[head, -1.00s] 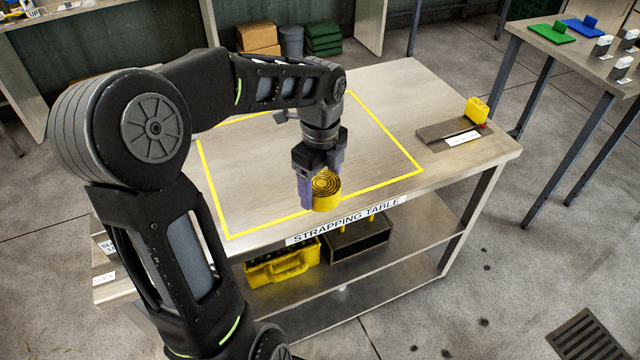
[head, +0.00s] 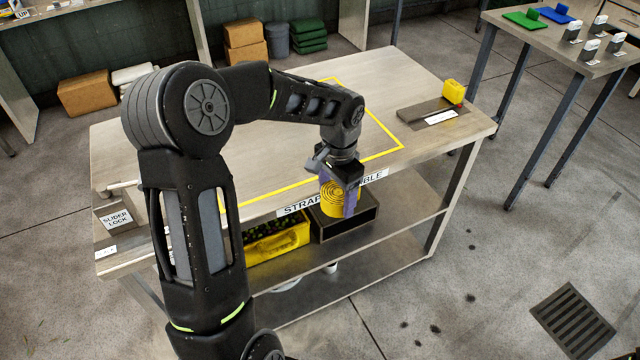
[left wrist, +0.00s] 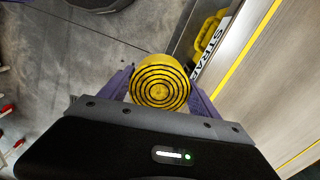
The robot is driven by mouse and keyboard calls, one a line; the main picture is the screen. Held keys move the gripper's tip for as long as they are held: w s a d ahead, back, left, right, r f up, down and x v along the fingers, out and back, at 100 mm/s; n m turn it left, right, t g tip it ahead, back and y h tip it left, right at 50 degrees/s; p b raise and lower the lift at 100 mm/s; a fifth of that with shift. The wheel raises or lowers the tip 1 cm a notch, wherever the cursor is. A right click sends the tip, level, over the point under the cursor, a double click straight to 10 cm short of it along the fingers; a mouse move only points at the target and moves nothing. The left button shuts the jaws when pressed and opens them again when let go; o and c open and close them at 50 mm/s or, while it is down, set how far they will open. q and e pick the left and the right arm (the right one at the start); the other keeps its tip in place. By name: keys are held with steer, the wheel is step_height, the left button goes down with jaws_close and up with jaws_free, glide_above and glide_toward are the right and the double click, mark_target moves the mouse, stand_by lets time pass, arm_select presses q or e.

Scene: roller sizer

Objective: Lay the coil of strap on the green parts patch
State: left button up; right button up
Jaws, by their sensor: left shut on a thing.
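The coil of strap (head: 334,199) is a round yellow roll with dark rings on its top. My left gripper (head: 340,196) is shut on it, in front of the strapping table's front edge. In the left wrist view the coil (left wrist: 160,84) sits between the two purple fingers, with floor showing beyond it. My right gripper is not in view.
The strapping table (head: 270,150) has a yellow-outlined area and a yellow tool (head: 453,92) at its right end. Its lower shelf holds a yellow bin (head: 278,243) and a dark box. A blue plate (head: 556,14) and several small stands share the right table. Floor separates the tables.

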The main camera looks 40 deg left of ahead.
arm_select(q)
steer(key=d+f+n, duration=0.3)
steer(key=d+f, duration=0.9)
steer(key=shift+w+d+n, duration=0.3)
steer(key=shift+w+d, duration=0.1)
steer(key=shift+a, duration=0.15)
